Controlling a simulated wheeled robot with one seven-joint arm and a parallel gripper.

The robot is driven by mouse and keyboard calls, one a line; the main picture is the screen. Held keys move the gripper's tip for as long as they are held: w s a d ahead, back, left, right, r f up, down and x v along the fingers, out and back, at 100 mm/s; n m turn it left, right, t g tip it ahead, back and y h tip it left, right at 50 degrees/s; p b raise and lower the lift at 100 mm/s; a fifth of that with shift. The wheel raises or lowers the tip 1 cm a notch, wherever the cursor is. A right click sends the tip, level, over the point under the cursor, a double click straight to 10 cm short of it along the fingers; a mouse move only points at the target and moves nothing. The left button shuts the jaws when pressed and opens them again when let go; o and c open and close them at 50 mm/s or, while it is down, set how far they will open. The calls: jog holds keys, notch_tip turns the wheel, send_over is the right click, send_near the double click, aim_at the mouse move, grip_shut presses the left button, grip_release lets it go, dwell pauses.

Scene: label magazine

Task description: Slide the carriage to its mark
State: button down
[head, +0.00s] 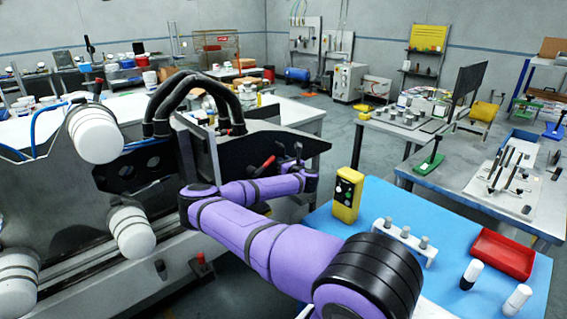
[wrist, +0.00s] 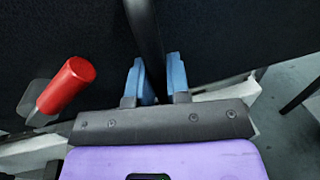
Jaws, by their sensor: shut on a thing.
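What looks like the carriage is a black plate (head: 245,150) on the grey machine at left, below black hoses. In the wrist view its dark surface (wrist: 220,45) fills the top. My gripper (head: 298,156) is at the right end of this plate, small and partly hidden by my purple arm. In the wrist view my gripper (wrist: 157,72) has its two blue fingers on either side of a dark bar (wrist: 147,35) and is shut on it. A red handle (wrist: 66,84) stands to the left, apart from the fingers; it also shows in the head view (head: 264,166). I cannot make out a mark.
A blue-topped table (head: 375,205) at front right bears a yellow control box (head: 347,194), a white rack (head: 403,240) and a red tray (head: 502,253). A white bench (head: 300,112) stands behind the machine. Open floor (head: 350,140) lies between the benches.

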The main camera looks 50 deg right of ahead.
jog(key=shift+w+a+r, duration=0.1)
jog(key=shift+w+a, duration=0.05)
jog(key=shift+w, duration=0.1)
jog(key=c, duration=1.1)
grip_release()
jog(key=shift+s, duration=0.1)
jog(key=shift+s, duration=0.2)
jog(key=v, duration=0.7)
